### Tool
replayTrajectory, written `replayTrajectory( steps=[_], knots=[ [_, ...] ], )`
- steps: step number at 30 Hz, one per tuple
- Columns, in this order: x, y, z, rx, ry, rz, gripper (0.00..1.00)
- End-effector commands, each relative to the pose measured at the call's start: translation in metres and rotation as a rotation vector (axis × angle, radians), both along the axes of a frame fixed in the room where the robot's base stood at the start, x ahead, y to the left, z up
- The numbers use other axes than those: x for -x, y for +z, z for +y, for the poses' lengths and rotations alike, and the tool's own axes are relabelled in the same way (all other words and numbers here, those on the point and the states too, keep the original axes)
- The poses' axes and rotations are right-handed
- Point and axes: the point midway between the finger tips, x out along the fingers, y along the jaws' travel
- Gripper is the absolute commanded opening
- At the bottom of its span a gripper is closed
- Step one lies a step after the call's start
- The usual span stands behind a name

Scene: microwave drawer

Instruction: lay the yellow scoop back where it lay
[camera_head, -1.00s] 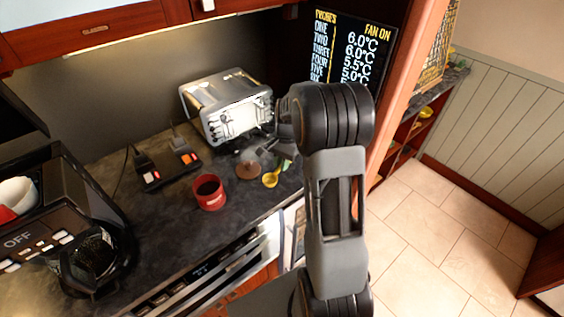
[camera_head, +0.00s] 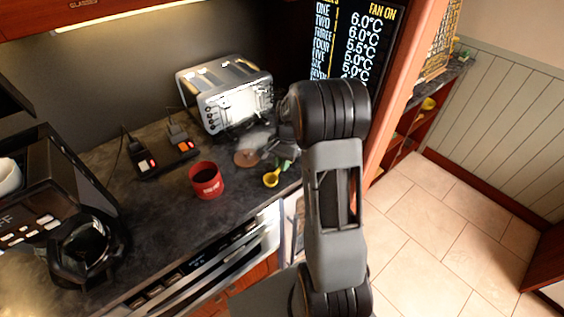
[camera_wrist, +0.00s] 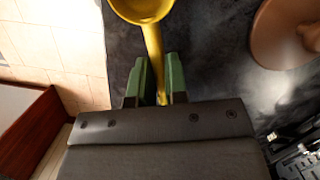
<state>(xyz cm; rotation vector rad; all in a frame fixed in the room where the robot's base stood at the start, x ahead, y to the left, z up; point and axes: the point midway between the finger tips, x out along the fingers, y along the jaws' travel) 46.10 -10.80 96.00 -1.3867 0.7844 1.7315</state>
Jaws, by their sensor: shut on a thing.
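The yellow scoop (camera_head: 271,179) shows in the head view at the counter's right end, close to the front edge. In the wrist view its handle (camera_wrist: 153,50) runs between the green fingers of my gripper (camera_wrist: 157,78), which is shut on it. The scoop's round bowl (camera_wrist: 143,6) points away from my gripper and is cut off by the top of the picture. In the head view my gripper (camera_head: 281,155) is partly hidden by my arm. I cannot tell whether the scoop touches the counter.
A brown disc (camera_head: 246,158) lies left of the scoop, and a red mug (camera_head: 206,182) stands farther left. A silver toaster (camera_head: 222,98) stands behind. A black box with lit switches (camera_head: 148,164) is at left. The counter (camera_head: 150,215) between mug and front edge is clear.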

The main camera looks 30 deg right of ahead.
Motion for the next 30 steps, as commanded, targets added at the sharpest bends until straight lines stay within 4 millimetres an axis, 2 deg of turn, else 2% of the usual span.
replayTrajectory(
  steps=[4,5,13,23,26,30],
  knots=[
    [0.000,0.000,0.000,0.000,0.000,0.000,0.00],
    [0.000,0.000,0.000,0.000,0.000,0.000,0.17],
    [0.000,0.000,0.000,0.000,0.000,0.000,0.43],
    [-0.001,0.004,-0.001,0.000,0.000,-0.001,0.44],
    [-0.003,0.016,-0.003,0.001,0.001,-0.003,0.44],
    [-0.006,0.042,-0.008,0.002,0.000,-0.006,0.44]
  ],
)
